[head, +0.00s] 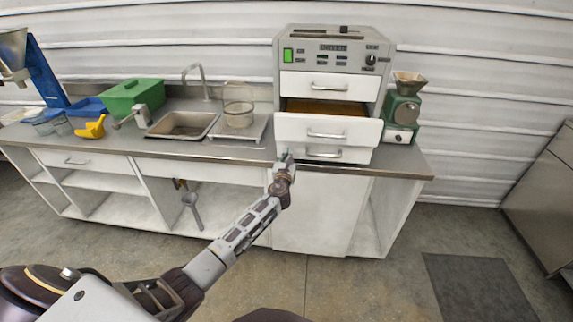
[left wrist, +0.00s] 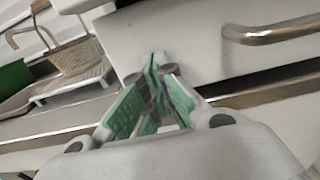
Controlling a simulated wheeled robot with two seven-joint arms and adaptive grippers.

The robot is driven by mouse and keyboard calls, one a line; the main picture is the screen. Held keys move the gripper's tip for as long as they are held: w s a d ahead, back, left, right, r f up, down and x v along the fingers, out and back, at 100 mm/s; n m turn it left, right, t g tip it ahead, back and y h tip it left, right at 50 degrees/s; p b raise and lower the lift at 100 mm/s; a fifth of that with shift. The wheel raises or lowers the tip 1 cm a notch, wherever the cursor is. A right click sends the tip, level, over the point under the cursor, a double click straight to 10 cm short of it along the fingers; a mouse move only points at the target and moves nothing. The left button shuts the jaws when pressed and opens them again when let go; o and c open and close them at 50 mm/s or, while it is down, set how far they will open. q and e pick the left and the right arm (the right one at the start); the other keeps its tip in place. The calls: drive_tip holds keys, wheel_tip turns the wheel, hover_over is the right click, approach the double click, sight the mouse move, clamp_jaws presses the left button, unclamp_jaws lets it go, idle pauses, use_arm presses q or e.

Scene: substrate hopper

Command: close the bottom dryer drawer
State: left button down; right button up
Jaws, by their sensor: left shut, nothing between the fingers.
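The grey dryer (head: 333,38) stands on the worktop with three white drawers. The top drawer (head: 326,86) looks shut. The middle drawer (head: 300,129) is pulled out, with brown material inside. The bottom drawer (head: 352,155) is low, partly hidden under the middle one; I cannot tell how far out it stands. My left gripper (head: 284,157) is at its left end. In the left wrist view the closed green-padded fingers (left wrist: 155,75) are empty and close to the lower left of a white front (left wrist: 190,40) with a metal handle (left wrist: 280,31); contact is unclear. My right gripper is not in view.
A sink (head: 183,125), a glass container (head: 238,112) on a tray and a green box (head: 134,95) are left of the dryer. A green grinder (head: 402,107) is close on its right. The worktop edge (head: 400,170) runs below the drawers. Floor in front is clear.

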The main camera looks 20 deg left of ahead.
use_arm(q)
drive_tip(key=b+x, duration=0.1)
drive_tip(key=x, duration=0.3)
drive_tip(key=shift+w+f+b, duration=0.1)
drive_tip(key=shift+w+b, duration=0.2)
drive_tip(key=shift+b+x, duration=0.45)
drive_tip(key=shift+x, duration=0.45)
drive_tip(key=shift+w+a+b, duration=0.15)
drive_tip(key=shift+w+b, duration=0.15)
drive_tip(key=shift+w, duration=0.3)
drive_tip(key=shift+w+a, duration=0.15)
drive_tip(key=shift+w, duration=0.2)
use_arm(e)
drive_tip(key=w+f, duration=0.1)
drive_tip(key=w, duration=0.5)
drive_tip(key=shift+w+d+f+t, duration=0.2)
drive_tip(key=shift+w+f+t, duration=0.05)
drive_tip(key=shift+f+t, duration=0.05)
use_arm(q)
drive_tip(key=shift+s, duration=0.2)
drive_tip(key=v, duration=1.1)
drive_tip(key=shift+s, duration=0.3)
